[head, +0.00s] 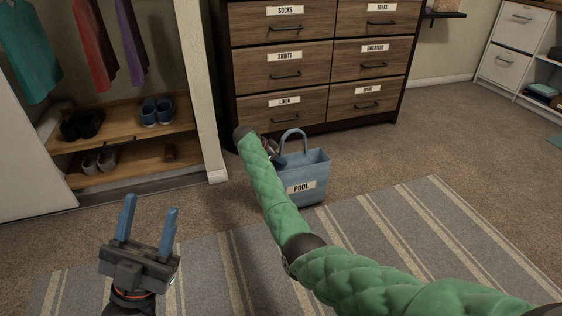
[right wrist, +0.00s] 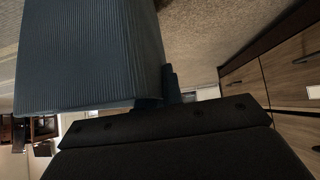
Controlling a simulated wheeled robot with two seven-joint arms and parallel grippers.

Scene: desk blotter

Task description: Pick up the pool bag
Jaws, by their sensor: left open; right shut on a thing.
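The pool bag (head: 307,178) is light blue with a looped handle and a label reading POOL. It stands upright at the rug's far edge, in front of the dresser, in the head view. My right arm reaches to its left side and hides part of it. My right gripper (head: 274,154) is shut on the bag, mostly hidden behind my arm. In the right wrist view the bag's ribbed side (right wrist: 90,50) fills the upper left, against the fingers. My left gripper (head: 147,222) is open and empty over the rug, well left of the bag.
A wooden dresser (head: 325,60) with labelled drawers stands behind the bag. An open closet with a shoe shelf (head: 120,135) and hanging clothes is at the left. A white cabinet (head: 510,55) is at the far right. The striped rug (head: 390,235) and the carpet to the right are clear.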

